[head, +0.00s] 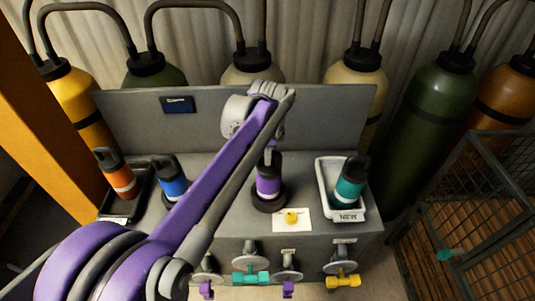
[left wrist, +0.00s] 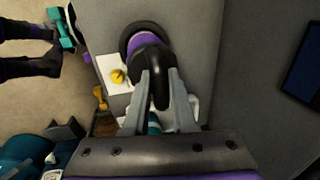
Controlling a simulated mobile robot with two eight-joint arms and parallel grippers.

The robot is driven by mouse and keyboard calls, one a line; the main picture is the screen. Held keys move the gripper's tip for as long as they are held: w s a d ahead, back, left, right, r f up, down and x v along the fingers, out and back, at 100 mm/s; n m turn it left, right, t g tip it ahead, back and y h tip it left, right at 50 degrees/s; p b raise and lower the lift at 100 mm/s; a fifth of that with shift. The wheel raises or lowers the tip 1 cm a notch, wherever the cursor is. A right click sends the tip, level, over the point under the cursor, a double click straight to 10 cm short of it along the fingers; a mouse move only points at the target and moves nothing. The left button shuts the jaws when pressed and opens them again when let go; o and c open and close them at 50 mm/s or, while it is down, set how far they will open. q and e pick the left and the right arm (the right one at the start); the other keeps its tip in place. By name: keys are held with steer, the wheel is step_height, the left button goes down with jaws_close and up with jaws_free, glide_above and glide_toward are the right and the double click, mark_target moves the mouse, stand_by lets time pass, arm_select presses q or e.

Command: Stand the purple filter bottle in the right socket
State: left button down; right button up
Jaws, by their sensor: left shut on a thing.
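The purple filter bottle (head: 268,184) has a purple body with a pale band and a black cap with a handle. It stands upright at a black ring socket (head: 269,203), the right one on the grey bench. Whether it is fully seated is hard to tell. My left gripper (head: 270,148) reaches over it from above. In the left wrist view the fingers of my left gripper (left wrist: 159,76) are shut on the black handle (left wrist: 150,60), and the socket rim (left wrist: 126,34) surrounds the purple body. A blue bottle (head: 173,180) stands to the left, its base partly hidden by my arm.
A white tray (head: 358,211) marked NEW holds a teal bottle (head: 349,182) at the right. A dark tray (head: 117,213) with an orange bottle (head: 117,172) is at the left. A white card (head: 300,227) with a yellow piece lies before the socket. Valves line the front; a panel rises behind.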

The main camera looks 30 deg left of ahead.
arm_select(q)
steer(key=shift+f, duration=0.1)
steer(key=c, duration=1.2)
jaws_free()
steer(key=shift+f, duration=0.1)
steer(key=o, duration=0.5)
steer(key=shift+c, duration=0.2)
step_height(320, 180, up, 12)
steer(key=s+d, duration=0.1)
steer(key=s, duration=0.1)
steer(key=s+d+f+n+t, duration=0.1)
steer(key=s+d+f+n, duration=0.2)
steer(key=s+f, duration=0.3)
steer(key=s+d+f+n+t, duration=0.1)
steer(key=s+d+f+n, duration=0.2)
steer(key=s+f, duration=0.3)
steer(key=s+d+f+n+t+h, duration=0.1)
steer(key=s+d+f+n, duration=0.2)
steer(key=s+f+n, duration=0.2)
step_height(320, 180, down, 4)
steer(key=shift+s+d+r+n+t+p, duration=0.2)
steer(key=shift+s+d+n+t+p, duration=0.2)
steer(key=shift+s, duration=0.6)
